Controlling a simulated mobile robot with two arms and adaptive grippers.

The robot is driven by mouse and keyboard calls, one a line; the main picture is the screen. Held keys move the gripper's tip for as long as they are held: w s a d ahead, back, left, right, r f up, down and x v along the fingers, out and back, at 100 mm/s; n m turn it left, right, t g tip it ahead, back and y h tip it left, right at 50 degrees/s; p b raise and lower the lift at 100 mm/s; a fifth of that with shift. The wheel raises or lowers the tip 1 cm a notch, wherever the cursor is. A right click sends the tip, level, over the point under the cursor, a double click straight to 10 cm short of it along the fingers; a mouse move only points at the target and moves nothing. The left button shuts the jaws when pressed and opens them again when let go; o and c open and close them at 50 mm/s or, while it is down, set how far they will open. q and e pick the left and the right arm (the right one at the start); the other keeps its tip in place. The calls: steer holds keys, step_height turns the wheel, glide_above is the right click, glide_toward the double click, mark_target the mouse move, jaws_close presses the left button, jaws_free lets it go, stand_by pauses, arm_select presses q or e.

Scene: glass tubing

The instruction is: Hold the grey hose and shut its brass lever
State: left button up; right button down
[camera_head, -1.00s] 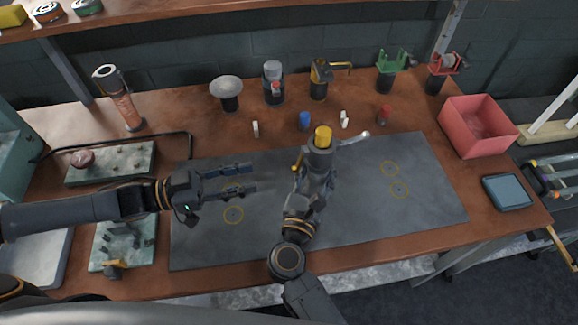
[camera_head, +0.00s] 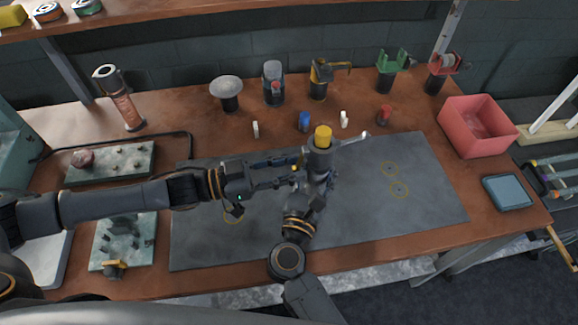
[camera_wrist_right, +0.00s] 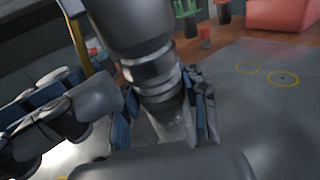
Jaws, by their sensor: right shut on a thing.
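The grey hose (camera_head: 320,157) stands upright above the dark mat, with a yellow top (camera_head: 323,136). In the right wrist view its grey body (camera_wrist_right: 148,68) fills the upper middle. My right gripper (camera_wrist_right: 163,112) is shut around its lower part. The brass lever (camera_wrist_right: 79,45) hangs beside the body on the left in that view; in the head view it is mostly hidden by my left gripper. My left gripper (camera_head: 296,171) is open, its fingers apart, close to the lever on the hose's left side. I cannot tell whether they touch it.
A pale bar (camera_head: 352,138) sticks out right of the hose. Small blue (camera_head: 304,121), white and red pieces stand behind the mat (camera_head: 430,190). A red bin (camera_head: 478,125) is at the right. The mat's right part is clear.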

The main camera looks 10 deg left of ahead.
arm_select(q)
jaws_close()
steer(key=shift+w+d+f+t+h, duration=0.15)
steer(key=shift+d+t+h, duration=0.2)
steer(key=shift+h, duration=0.35)
steer(key=shift+o, duration=1.5)
jaws_free()
steer(key=shift+a, duration=0.15)
steer(key=v, duration=1.2)
